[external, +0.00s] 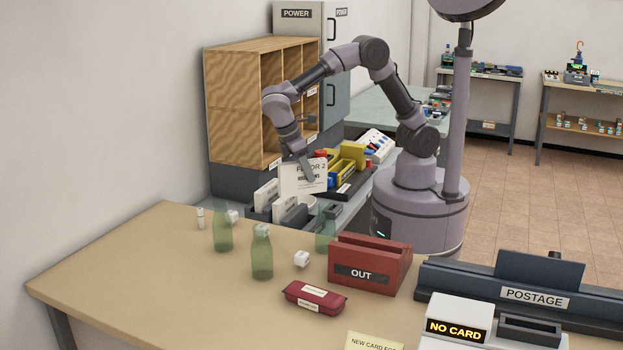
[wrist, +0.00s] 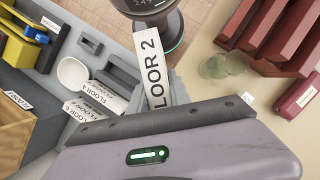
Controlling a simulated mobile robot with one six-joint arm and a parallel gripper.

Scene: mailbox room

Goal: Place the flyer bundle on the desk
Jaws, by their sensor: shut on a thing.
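A white flyer bundle marked FLOOR 2 (external: 316,184) hangs in my gripper (external: 303,166), near the end of the wooden pigeonhole unit. My gripper is shut on it, and the bundle shows at the jaws in the wrist view (wrist: 150,55). It is above the grey counter with the bundle rack, apart from the desk. The tan desk (external: 150,265) fills the front left of the external view, and part of its top (wrist: 225,85) shows at the right in the wrist view.
On the desk are green bottles (external: 262,255), a red OUT tray (external: 370,265), a dark red pouch (external: 314,297), small white cubes and a POSTAGE machine (external: 530,297). White bundles (external: 284,208) stand in the grey rack. The desk's left part is clear.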

